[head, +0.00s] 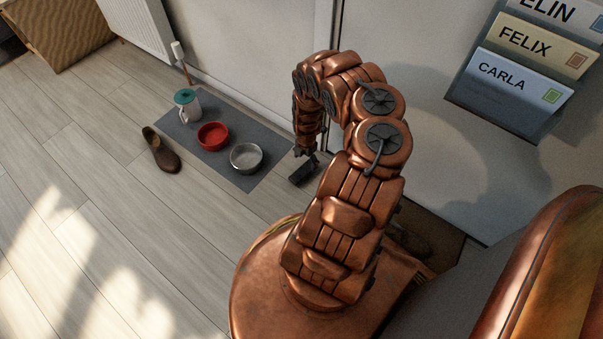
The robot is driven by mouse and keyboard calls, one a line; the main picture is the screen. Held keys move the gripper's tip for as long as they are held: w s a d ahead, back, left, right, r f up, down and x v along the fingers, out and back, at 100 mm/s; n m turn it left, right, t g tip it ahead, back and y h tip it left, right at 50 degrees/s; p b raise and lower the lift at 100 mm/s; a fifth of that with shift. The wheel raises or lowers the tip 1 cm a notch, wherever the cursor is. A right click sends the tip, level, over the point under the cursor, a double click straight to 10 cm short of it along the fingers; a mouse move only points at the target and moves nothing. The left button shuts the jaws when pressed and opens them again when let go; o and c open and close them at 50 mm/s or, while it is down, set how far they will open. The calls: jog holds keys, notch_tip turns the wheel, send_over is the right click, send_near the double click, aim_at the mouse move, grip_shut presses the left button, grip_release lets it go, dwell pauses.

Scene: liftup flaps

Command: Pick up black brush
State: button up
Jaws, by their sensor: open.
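A small dark block-shaped thing, which looks like the black brush (301,174), lies on the wooden floor just off the right corner of the grey mat. My gripper (305,154) hangs from the copper arm, pointing down, right at the brush's upper end in the picture. It is open. The fingers are small and dark here, so I cannot tell whether they touch the brush or stand around it.
The grey mat (225,168) holds a metal bowl (246,158), a red bowl (212,136) and a white mug with teal lid (188,103). A brown shoe (161,152) lies left of it. A white-handled tool (179,55) leans near the radiator (135,22). The left floor is clear.

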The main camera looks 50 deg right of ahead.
aim_at(304, 170)
jog(key=shift+s+a+f+b, duration=0.1)
jog(key=shift+a+f+b, duration=0.1)
jog(key=shift+f+b, duration=0.55)
jog(key=shift+a+f+b, duration=0.2)
jog(key=shift+f+b, duration=0.35)
jog(key=shift+f, duration=0.35)
jog(key=shift+s+a+f+b, duration=0.1)
jog(key=shift+a+f+b, duration=0.1)
jog(key=shift+f+b, duration=1.05)
jog(key=shift+f, duration=0.2)
jog(key=shift+r, duration=0.1)
jog(key=shift+c, duration=0.4)
jog(key=c, duration=1.2)
jog(key=shift+r, duration=0.1)
notch_tip(304, 170, up, 10)
jog(key=p, duration=0.8)
jog(key=shift+p, duration=0.4)
